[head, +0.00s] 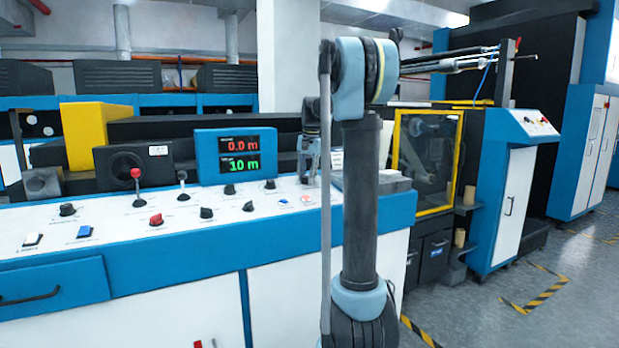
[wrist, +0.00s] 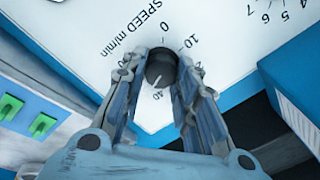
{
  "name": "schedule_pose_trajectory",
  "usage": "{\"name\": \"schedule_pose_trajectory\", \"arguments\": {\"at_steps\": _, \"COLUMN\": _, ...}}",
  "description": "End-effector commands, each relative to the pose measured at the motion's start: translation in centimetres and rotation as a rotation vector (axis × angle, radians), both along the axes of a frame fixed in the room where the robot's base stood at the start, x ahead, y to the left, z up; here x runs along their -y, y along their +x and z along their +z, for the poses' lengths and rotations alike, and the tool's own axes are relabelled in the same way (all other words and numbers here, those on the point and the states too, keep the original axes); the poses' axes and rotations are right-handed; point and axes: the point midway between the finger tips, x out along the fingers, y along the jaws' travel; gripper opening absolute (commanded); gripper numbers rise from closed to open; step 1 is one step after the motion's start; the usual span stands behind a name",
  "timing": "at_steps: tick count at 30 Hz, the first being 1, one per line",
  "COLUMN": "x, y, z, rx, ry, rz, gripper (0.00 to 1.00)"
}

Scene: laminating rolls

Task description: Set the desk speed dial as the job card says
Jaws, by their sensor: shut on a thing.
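In the wrist view the black speed dial (wrist: 161,72) sits on the white desk top, by printed words reading SPEED m/min. Marks 0, 10 and 40 show around it; other marks are hidden by my fingers. A white line on the dial points toward the bottom of the picture. My gripper (wrist: 168,64) is shut on the dial, one finger on each side. In the head view my gripper (head: 309,172) is low at the desk's right end, and the dial cannot be made out there. The desk display (head: 234,155) reads 0.0 m in red and 10 m in green. I cannot identify a job card.
The desk (head: 130,262) carries several other black knobs, a red knob (head: 156,219), a red-topped lever (head: 136,180) and a blue switch (head: 85,231). A yellow-framed machine door (head: 428,160) stands right of my arm. The floor (head: 500,285) at the right is clear.

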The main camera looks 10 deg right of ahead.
Motion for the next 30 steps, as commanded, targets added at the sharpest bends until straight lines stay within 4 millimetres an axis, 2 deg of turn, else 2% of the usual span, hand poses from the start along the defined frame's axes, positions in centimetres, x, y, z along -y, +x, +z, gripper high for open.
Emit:
{"name": "schedule_pose_trajectory", "arguments": {"at_steps": 13, "x": -0.4, "y": 0.2, "z": 0.06, "rx": 0.004, "ry": 0.008, "rz": -0.004, "gripper": 0.04}}
{"name": "schedule_pose_trajectory", "arguments": {"at_steps": 14, "x": -0.41, "y": 0.21, "z": 0.06, "rx": 0.004, "ry": 0.008, "rz": -0.004, "gripper": 0.32}}
{"name": "schedule_pose_trajectory", "arguments": {"at_steps": 16, "x": -0.39, "y": 0.22, "z": 0.06, "rx": 0.004, "ry": 0.007, "rz": -0.004, "gripper": 0.48}}
{"name": "schedule_pose_trajectory", "arguments": {"at_steps": 26, "x": -0.21, "y": 0.1, "z": 0.11, "rx": 0.002, "ry": 0.004, "rz": -0.006, "gripper": 0.48}}
{"name": "schedule_pose_trajectory", "arguments": {"at_steps": 30, "x": -0.12, "y": -0.01, "z": 0.86, "rx": 0.002, "ry": 0.004, "rz": -0.006, "gripper": 0.48}}
